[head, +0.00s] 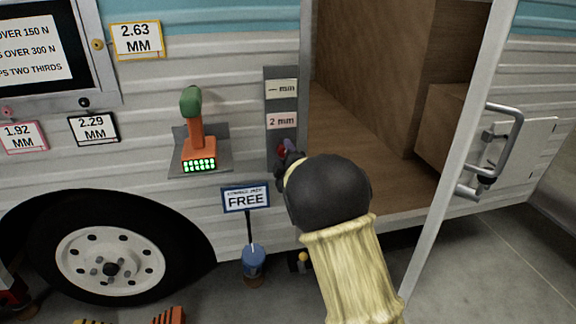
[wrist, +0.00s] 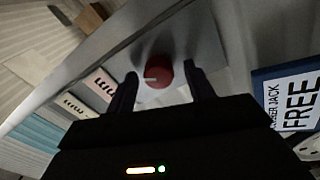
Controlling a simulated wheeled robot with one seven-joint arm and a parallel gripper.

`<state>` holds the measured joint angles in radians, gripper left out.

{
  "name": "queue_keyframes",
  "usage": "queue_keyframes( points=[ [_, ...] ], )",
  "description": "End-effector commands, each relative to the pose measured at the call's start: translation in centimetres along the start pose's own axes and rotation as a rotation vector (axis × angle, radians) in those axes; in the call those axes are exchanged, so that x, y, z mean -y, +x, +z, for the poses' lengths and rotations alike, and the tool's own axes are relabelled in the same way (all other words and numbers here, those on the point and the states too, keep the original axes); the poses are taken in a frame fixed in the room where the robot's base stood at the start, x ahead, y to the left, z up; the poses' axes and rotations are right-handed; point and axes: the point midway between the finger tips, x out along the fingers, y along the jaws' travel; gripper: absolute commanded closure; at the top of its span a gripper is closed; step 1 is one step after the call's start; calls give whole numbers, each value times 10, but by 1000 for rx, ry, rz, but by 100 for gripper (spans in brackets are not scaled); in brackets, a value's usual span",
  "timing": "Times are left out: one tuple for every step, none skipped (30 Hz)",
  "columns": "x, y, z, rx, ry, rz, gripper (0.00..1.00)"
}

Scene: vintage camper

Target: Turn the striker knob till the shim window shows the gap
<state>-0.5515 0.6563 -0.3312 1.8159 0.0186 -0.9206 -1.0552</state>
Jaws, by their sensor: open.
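The striker knob (wrist: 158,71) is red with a pale pointer mark. It sits low on a grey plate (head: 273,93) beside the doorway; in the head view only a bit of red shows past my gripper (head: 289,156). In the wrist view the two dark fingers of my gripper (wrist: 161,72) stand open on either side of the knob, with space visible at both sides. Above the knob the plate has two small windows: the upper (head: 282,89) reads "— mm", the lower (head: 284,120) reads "2 mm". Which one is the shim window is not marked legibly.
An orange tool with a green grip (head: 197,135) stands on a small shelf to the left. A "FREE" sign (head: 246,198) stands on a post below. The open door (head: 455,150) with its handle is at the right. Number tags hang on the wall at the left.

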Motion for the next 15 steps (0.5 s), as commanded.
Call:
queue_keyframes(
  points=[
    [-1,-2,0,0,0,0,47],
    [-1,-4,0,0,0,0,47],
    [-1,-6,-1,0,0,-1,47],
    [-1,-9,-1,0,1,-1,47],
    [-2,-12,-1,-1,1,0,47],
    [-1,-17,-1,0,1,-2,47],
    [-1,-21,-1,0,1,-2,47],
    [-2,-25,-1,0,1,-2,47],
    [-2,-31,0,1,1,-2,47],
    [-2,-36,0,2,1,-1,47],
    [-2,-40,0,2,1,-1,47],
    [-2,-47,1,2,0,-1,47],
    [-2,-52,1,3,0,-2,47],
    [-2,-57,1,3,0,-2,47],
    [-2,-63,1,3,0,-1,47]
  ],
)
